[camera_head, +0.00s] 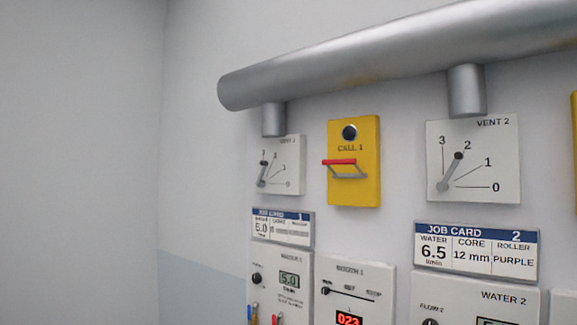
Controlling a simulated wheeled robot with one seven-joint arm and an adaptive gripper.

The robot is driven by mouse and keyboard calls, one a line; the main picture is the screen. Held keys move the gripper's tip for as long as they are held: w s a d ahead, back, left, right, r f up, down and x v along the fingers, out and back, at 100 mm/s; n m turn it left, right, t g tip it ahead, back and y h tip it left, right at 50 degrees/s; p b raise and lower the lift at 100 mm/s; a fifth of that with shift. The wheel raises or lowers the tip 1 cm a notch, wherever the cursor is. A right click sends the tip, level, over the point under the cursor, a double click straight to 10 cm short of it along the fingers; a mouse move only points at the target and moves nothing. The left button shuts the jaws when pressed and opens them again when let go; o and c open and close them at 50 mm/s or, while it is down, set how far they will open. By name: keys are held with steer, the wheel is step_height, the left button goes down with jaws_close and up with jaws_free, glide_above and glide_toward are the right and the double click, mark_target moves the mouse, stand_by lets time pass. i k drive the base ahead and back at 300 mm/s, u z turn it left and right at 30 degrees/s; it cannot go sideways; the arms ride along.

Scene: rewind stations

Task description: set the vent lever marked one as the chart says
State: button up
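The VENT 1 plate (294,178) is a white square on the wall below the silver pipe, with a fan of lines and numbers. Its vent lever (263,173) is short and grey with a dark tip, pivoted at the plate's lower left. It tilts steeply upward, near the 2 and 3 marks; I cannot tell exactly which. The job card 1 (283,227) under it has a blue header and a water figure that looks like 6.0; the rest is too small to read. No vent chart is visible. My gripper is not in view.
A yellow CALL 1 box (354,190) with a red-edged handle stands right of the plate. A VENT 2 plate (505,160) has its lever near 2, above job card 2 (476,250). The silver pipe (400,60) runs above. Control panels (350,278) lie below. Bare wall is at left.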

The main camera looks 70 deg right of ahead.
mark_target(258, 183)
steer(key=z, duration=0.8)
steer(key=i, duration=0.75)
steer(key=z, duration=0.85)
